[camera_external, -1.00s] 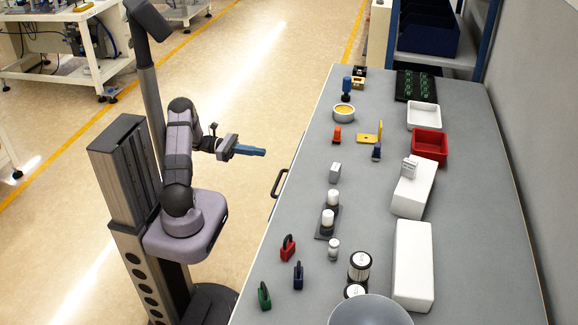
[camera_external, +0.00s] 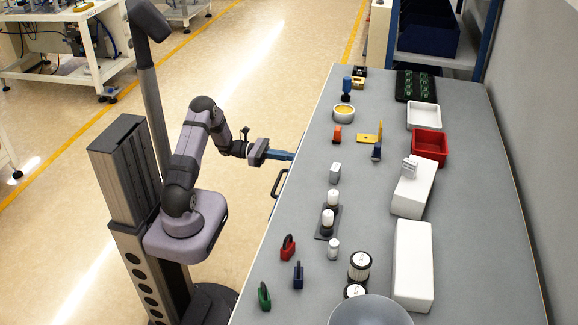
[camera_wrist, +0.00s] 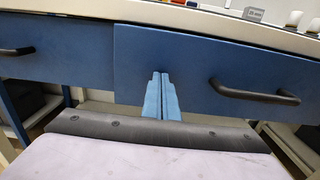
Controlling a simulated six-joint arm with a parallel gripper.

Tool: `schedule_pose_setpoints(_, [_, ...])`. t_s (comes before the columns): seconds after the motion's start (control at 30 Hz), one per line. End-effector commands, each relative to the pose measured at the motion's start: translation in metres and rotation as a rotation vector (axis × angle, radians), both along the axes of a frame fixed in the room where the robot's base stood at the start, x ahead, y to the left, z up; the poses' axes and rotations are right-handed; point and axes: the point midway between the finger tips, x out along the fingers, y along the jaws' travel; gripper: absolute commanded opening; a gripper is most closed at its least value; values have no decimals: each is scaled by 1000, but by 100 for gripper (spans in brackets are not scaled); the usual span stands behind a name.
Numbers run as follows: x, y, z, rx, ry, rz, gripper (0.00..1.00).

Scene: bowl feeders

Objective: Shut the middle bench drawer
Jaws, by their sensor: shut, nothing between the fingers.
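The bench's blue drawer front (camera_wrist: 205,65) fills the middle and right of the wrist view, with a black bar handle (camera_wrist: 255,92). It appears to stand slightly proud of the neighbouring front, though how far it is open is hard to tell. In the external view a black handle (camera_external: 279,182) sticks out past the bench's left edge. My gripper (camera_wrist: 161,78) is shut and empty, its blue fingers pointing at this front, left of the handle. It also shows in the external view (camera_external: 291,156) at the bench edge. Whether the fingertips touch the front is unclear.
Another blue drawer front (camera_wrist: 55,55) with its own handle (camera_wrist: 17,51) is at the left. The grey bench top (camera_external: 380,200) above holds padlocks, bins, white boxes and a large bowl (camera_external: 370,311). The floor between my base and the bench is clear.

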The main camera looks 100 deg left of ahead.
Motion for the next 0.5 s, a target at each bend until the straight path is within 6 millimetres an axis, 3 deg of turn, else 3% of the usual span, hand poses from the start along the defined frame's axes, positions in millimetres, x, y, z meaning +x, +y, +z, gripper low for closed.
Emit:
schedule_pose_setpoints(0.37, [3,0,0,0,0,-1,0])
schedule_pose_setpoints(0.5, [22,-1,2,-1,1,-5,0])
